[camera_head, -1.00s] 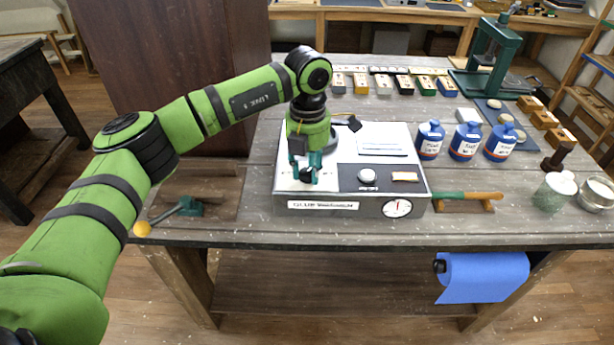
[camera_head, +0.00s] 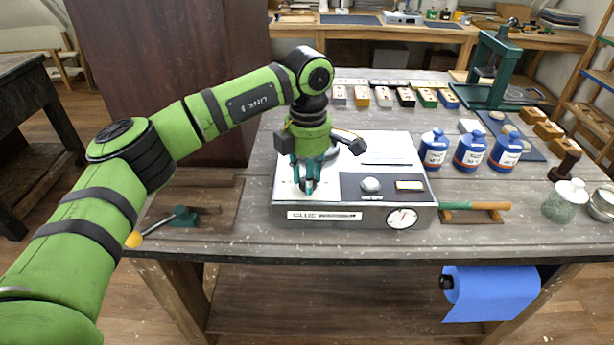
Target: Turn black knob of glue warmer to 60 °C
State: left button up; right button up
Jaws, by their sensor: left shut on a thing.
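The glue warmer (camera_head: 290,216) is a light grey box with a lettered front plate, standing on the bench. A round white dial with a red mark (camera_head: 402,218) is on its front right; its reading is too small to tell. My left gripper (camera_head: 306,186) points down at the left part of the warmer's top. Its teal fingers are closed together on the black knob, which they hide almost fully. Which way the knob points cannot be seen. A separate pale grey knob (camera_head: 371,185) sits on the dark panel to the right. My right gripper is not in view.
A green-handled tool (camera_head: 470,205) lies right of the warmer, with blue bottles (camera_head: 471,148) behind it. A mallet-like tool (camera_head: 180,217) lies to the left. Small blocks stand in a row at the back, near a green press (camera_head: 493,70). The front bench strip is clear.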

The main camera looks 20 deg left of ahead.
pick_arm(q)
jog(key=shift+w+d+r, duration=0.15)
jog(key=shift+r, duration=0.1)
jog(key=o, duration=1.2)
jog(key=shift+c, duration=0.2)
jog(key=shift+d+f, duration=0.1)
notch_tip(320, 180, up, 12)
